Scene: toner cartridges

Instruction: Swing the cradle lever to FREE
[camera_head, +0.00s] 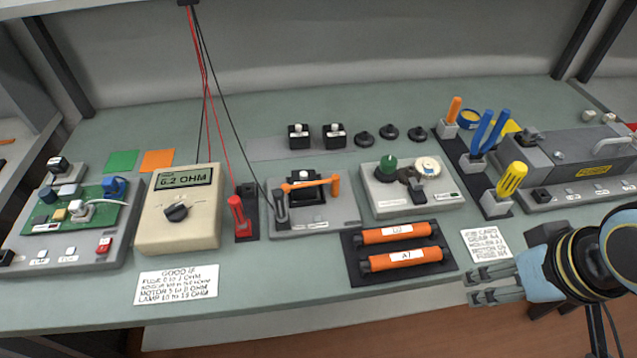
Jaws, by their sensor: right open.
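The cradle (340,218) is a grey base in the middle of the bench with a dark block on it. Its orange lever (312,183) lies roughly level across the block, with an upright orange end at its right. No FREE mark can be read at this size. My right gripper (472,289) is open and empty over the front edge of the bench at the lower right, well apart from the lever. Its fingers point left. My left gripper is not in view.
Two orange rollers (400,232) lie on a dark tray between my right gripper and the cradle. A meter (180,235) reading 6.2 OHM stands left, with a red probe (238,215) and hanging leads beside the cradle. A gear stand (440,203) is right of it.

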